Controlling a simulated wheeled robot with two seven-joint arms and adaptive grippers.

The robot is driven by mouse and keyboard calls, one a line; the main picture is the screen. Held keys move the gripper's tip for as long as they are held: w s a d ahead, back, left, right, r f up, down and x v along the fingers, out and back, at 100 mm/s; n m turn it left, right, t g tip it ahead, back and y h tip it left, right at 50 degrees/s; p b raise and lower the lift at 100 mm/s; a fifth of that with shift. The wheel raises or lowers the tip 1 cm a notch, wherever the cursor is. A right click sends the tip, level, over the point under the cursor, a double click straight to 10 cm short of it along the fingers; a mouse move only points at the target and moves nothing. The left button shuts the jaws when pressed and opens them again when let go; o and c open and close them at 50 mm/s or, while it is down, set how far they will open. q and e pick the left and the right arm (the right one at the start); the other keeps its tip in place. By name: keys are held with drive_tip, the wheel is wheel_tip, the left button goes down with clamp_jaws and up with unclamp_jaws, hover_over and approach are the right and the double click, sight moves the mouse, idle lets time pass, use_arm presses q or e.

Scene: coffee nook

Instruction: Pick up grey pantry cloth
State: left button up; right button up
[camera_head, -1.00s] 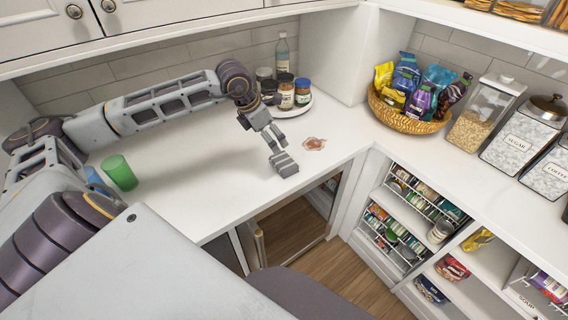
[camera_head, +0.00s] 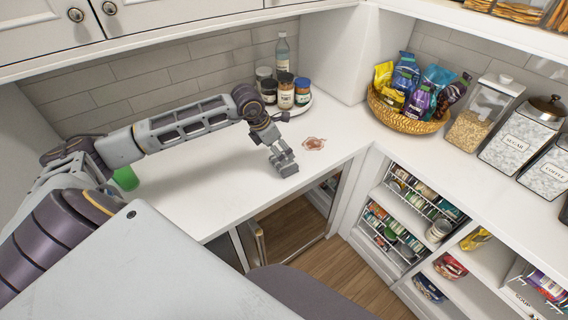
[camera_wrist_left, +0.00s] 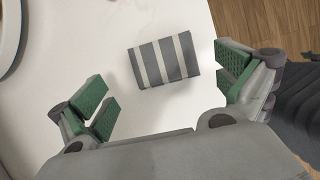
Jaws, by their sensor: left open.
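The grey pantry cloth (camera_wrist_left: 165,60), folded into a small block with pale stripes, lies on the white counter in the left wrist view. In the head view the cloth (camera_head: 288,168) lies near the counter's front edge, partly covered by my left gripper (camera_head: 277,150). My left gripper (camera_wrist_left: 167,90) is open, its green-padded fingers spread to either side of the cloth's position and apart from it. It is empty. My right gripper is not in view.
Jars and a bottle (camera_head: 282,52) stand on a round tray behind. A green cup (camera_head: 126,178) is partly hidden by my left arm. A snack basket (camera_head: 405,122) stands to the right.

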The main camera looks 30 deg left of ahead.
use_arm(q)
drive_tip(key=shift+w+d+f, duration=0.1)
drive_tip(key=shift+w+f, duration=0.15)
drive_tip(key=shift+f, duration=0.55)
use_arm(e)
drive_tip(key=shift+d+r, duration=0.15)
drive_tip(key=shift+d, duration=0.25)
use_arm(q)
drive_tip(key=shift+w+d+f+p, duration=0.15)
drive_tip(key=shift+f+p, duration=0.3)
drive_tip(key=shift+f, duration=0.4)
drive_tip(key=shift+w+d+f+p, duration=0.15)
drive_tip(key=shift+f+p, duration=0.25)
drive_tip(key=shift+f, duration=0.4)
drive_tip(key=shift+x, duration=0.95)
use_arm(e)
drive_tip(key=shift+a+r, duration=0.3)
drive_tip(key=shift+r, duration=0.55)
use_arm(q)
drive_tip(key=shift+s, duration=0.15)
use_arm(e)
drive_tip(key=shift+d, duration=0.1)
use_arm(q)
drive_tip(key=c, duration=0.7)
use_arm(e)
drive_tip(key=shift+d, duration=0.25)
